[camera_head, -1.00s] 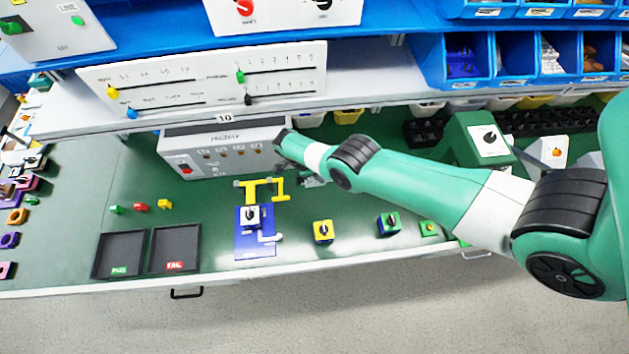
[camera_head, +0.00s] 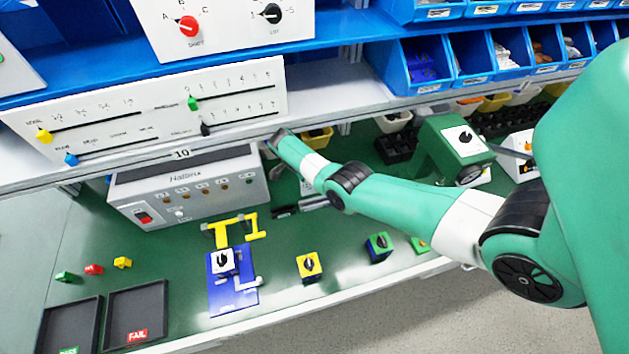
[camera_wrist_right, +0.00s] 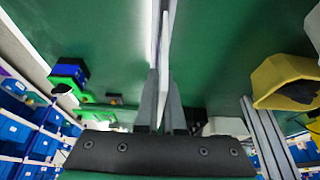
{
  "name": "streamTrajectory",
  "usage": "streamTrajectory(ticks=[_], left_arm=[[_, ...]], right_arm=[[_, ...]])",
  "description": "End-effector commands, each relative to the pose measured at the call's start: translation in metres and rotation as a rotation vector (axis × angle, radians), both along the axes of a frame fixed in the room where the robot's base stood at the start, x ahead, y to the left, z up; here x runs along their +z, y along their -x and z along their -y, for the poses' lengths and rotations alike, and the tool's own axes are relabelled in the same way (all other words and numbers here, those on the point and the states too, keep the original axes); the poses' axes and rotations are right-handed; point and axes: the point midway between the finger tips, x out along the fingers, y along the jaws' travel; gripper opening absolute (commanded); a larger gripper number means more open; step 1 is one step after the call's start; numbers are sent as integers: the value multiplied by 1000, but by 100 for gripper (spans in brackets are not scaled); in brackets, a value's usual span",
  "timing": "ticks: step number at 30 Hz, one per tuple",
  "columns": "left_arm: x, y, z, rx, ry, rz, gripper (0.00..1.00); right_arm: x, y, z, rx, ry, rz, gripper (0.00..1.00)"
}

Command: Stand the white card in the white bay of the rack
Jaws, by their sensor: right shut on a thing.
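In the right wrist view, my right gripper (camera_wrist_right: 162,78) is shut on the white card (camera_wrist_right: 165,45). The card shows nearly edge-on as a thin white strip running up from between the grey fingers. A second bright white edge runs close beside it on the left. In the head view, my right arm reaches in from the right, and its far end is beside the right end of the grey instrument box. The card cannot be made out there. I cannot pick out the rack's white bay in either view. My left gripper is not in view.
The grey instrument box (camera_head: 190,188) stands under the shelf. A blue fixture with a yellow clamp (camera_head: 232,278), a yellow switch block (camera_head: 309,266) and a green-blue block (camera_head: 379,247) stand along the front. A yellow bin (camera_wrist_right: 287,80) is at right in the wrist view.

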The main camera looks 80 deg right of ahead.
Motion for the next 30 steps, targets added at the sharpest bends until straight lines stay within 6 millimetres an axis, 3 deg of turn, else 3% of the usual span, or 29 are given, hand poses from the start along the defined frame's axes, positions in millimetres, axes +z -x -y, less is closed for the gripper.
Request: streamTrajectory(ticks=[3, 12, 30], left_arm=[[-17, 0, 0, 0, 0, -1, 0], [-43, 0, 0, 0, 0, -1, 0], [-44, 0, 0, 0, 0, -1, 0]], right_arm=[[-19, 0, 0, 0, 0, 0, 0], [-47, 0, 0, 0, 0, 0, 0], [-49, 0, 0, 0, 1, 0, 0]])
